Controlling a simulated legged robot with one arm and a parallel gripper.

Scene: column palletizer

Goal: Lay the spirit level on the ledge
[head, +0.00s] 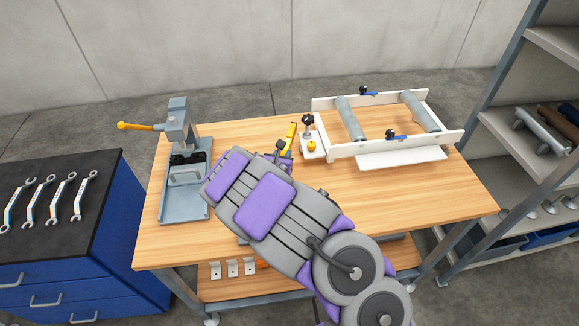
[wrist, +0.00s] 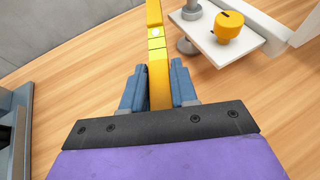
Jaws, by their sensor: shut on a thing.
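The yellow spirit level (head: 291,132) points away from my gripper above the wooden table. In the wrist view the spirit level (wrist: 155,45) runs up between the two blue fingers of my gripper (wrist: 157,82), which are shut on it. My arm hides the level's near end in the head view. A flat white ledge (head: 402,158) sticks out from the front of the white roller frame, to the right of the level and apart from it. The ledge's top looks bare.
A small white plate (head: 313,153) with a yellow knob (head: 312,146) and a dark-topped post stands just right of the level. The roller frame (head: 440,142) fills the back right. A grey press (head: 185,205) stands at the left. The table's front right (head: 440,195) is clear.

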